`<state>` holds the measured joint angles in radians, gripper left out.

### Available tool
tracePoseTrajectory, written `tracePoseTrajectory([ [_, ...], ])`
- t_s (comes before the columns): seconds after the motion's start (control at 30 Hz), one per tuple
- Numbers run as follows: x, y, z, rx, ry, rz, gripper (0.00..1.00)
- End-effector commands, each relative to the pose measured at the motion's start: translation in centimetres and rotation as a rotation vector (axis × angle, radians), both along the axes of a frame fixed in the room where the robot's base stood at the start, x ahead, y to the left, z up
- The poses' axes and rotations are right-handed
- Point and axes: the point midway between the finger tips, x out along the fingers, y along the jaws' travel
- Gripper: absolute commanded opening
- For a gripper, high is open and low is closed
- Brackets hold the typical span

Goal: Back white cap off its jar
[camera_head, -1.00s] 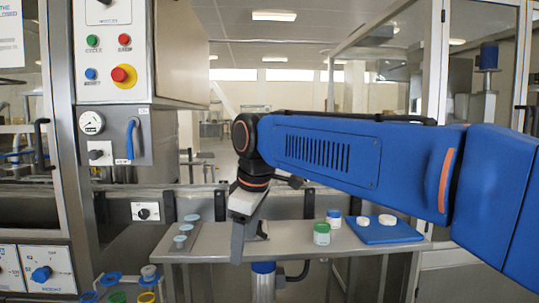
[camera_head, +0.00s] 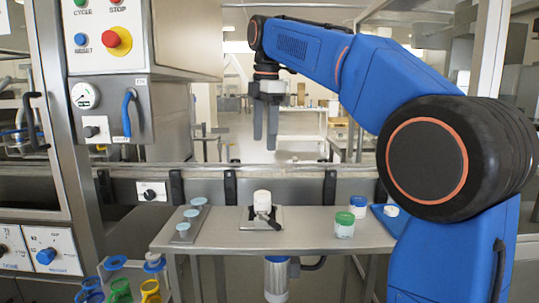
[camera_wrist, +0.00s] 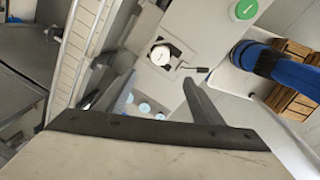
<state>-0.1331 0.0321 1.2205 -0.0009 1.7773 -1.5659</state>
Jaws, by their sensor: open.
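My gripper (camera_head: 265,138) is raised high above the work table (camera_head: 310,240), with its fingers pointing down, apart and empty. Below it, a white cap (camera_head: 262,197) sits on top of a holder (camera_head: 245,222) with a small black handle; the jar under it is hardly visible. In the wrist view the white cap (camera_wrist: 160,55) lies beyond the open fingertips (camera_wrist: 158,80). To the right stands a green-lidded jar (camera_head: 344,226). Behind it is a white-topped jar with a blue band (camera_head: 358,207). I cannot tell which white top is the back one.
A loose white cap (camera_head: 391,210) lies on a blue tray (camera_head: 378,212), largely hidden by my arm. Several pale blue discs (camera_head: 190,213) lie on a strip at the table's left. A conveyor (camera_head: 300,187) runs behind the table. A control box (camera_head: 110,35) stands at left.

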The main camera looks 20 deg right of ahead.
Motion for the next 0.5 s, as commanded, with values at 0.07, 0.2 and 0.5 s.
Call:
tracePoseTrajectory([
  [0.07,0.0,0.0,-0.7,0.000,0.001,-0.001,0.61],
  [0.2,0.1,0.0,-2.6,0.000,0.001,-0.002,0.61],
  [0.5,0.7,0.1,-7.5,0.000,0.002,-0.003,0.61],
])
